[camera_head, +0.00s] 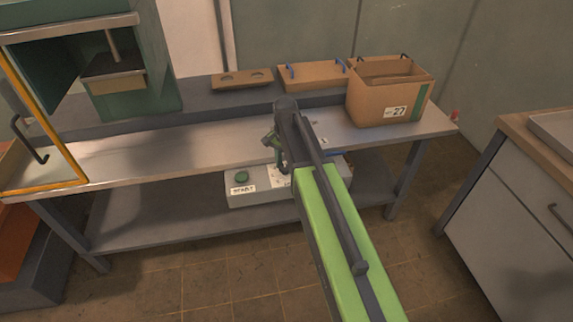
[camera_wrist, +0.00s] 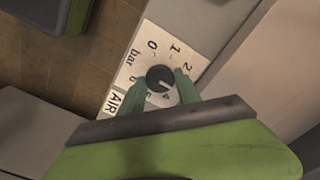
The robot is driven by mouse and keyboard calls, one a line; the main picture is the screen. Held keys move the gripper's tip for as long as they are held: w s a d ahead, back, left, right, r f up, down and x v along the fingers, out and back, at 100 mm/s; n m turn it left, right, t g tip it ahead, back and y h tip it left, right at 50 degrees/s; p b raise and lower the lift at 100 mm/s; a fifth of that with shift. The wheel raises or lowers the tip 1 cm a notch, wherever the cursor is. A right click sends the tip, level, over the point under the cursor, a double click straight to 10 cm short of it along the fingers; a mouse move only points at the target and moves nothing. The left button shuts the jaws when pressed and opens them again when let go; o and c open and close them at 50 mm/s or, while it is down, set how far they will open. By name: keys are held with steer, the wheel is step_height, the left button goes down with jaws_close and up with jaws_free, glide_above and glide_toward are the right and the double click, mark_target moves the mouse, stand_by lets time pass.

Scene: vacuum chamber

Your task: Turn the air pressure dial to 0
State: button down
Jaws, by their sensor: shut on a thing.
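The air pressure dial (camera_wrist: 157,74) is a round dark knob on a white plate (camera_wrist: 133,66) marked "bar" and "AIR", with numbers around it. A pale mark on the knob points to the lower right, near the 4; the 0 is at the top of the plate. My gripper (camera_wrist: 158,84) has its two green fingers on either side of the knob, shut on it. In the head view my gripper (camera_head: 273,142) reaches down in front of the grey control box (camera_head: 240,196) under the bench, and the dial is hidden there.
The box has a green button (camera_head: 241,177) left of the plate. The bench top (camera_head: 130,152) runs close above it. A cardboard box (camera_head: 388,95) and wooden trays stand on the bench. A green chamber with an open yellow-framed door (camera_head: 50,124) is at left.

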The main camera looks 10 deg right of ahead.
steer(key=n, duration=0.7)
steer(key=shift+s, duration=0.15)
steer(key=n, duration=0.6)
steer(key=shift+n, duration=0.4)
steer(key=n, duration=1.3)
steer(key=shift+n, duration=0.3)
steer(key=c, duration=0.9)
jaws_free()
steer(key=shift+o, duration=0.2)
